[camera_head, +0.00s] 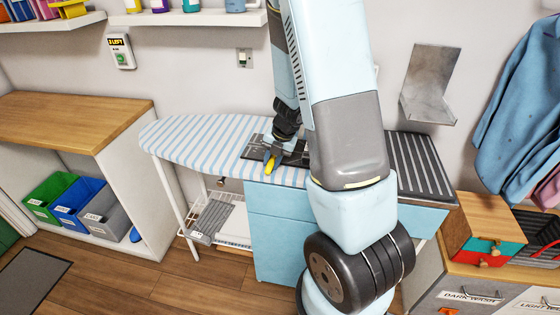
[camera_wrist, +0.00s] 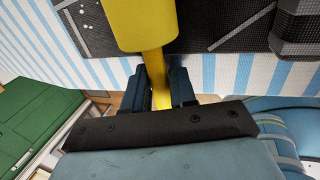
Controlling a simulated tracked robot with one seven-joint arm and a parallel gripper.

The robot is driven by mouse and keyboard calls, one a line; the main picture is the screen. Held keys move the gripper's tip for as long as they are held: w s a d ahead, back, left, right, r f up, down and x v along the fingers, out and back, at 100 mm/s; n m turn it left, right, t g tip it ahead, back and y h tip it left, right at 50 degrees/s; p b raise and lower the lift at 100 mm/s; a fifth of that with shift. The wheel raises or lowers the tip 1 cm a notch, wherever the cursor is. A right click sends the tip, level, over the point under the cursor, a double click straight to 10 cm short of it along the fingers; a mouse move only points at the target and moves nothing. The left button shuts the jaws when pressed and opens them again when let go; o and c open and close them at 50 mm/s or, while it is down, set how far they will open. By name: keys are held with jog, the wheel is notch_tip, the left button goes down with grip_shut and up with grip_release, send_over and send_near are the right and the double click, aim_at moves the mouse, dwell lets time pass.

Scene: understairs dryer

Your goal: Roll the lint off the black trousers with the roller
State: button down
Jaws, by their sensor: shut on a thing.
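The black trousers (camera_head: 254,147) lie flat on the blue-and-white striped ironing board (camera_head: 190,132). In the wrist view the dark cloth (camera_wrist: 230,25) shows right of the roller, with white lint specks on the dark part at upper left (camera_wrist: 88,14). The roller is yellow; its thick end (camera_wrist: 138,22) points away from me over the cloth and its thinner handle (camera_wrist: 160,75) runs between my fingers. My gripper (camera_wrist: 168,88) is shut on the handle. In the head view my gripper (camera_head: 274,154) is over the board's near edge with the yellow roller (camera_head: 269,165). Whether the roller touches the cloth is unclear.
A dark ribbed mat (camera_head: 415,165) lies right of my arm. A wooden-topped shelf unit (camera_head: 75,117) with green, blue and grey bins stands at left. Clothes (camera_head: 520,115) hang at right above a wooden box (camera_head: 485,225). The board's left end is clear.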

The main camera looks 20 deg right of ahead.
aim_at(243, 163)
jog(key=shift+w+a+r, duration=0.1)
jog(key=shift+w+a, duration=0.9)
jog(key=shift+a, duration=0.2)
jog(key=shift+w+a+f, duration=0.1)
jog(key=shift+w+a, duration=0.85)
jog(key=shift+a, duration=0.3)
jog(key=shift+w+a+r, duration=0.1)
jog(key=shift+w+a, duration=0.9)
jog(key=shift+a, duration=0.2)
notch_tip(243, 163, up, 7)
jog(key=shift+s+d+f+x, duration=0.1)
jog(key=shift+s+d+x, duration=0.1)
jog(key=shift+x, duration=0.85)
jog(key=shift+s+d+f+x, duration=0.1)
jog(key=shift+d+x, duration=0.05)
jog(key=shift+x, duration=0.9)
jog(key=shift+s+d+x, duration=0.1)
jog(key=shift+d+x, duration=0.1)
jog(key=shift+x, duration=0.85)
jog(key=shift+d, duration=0.1)
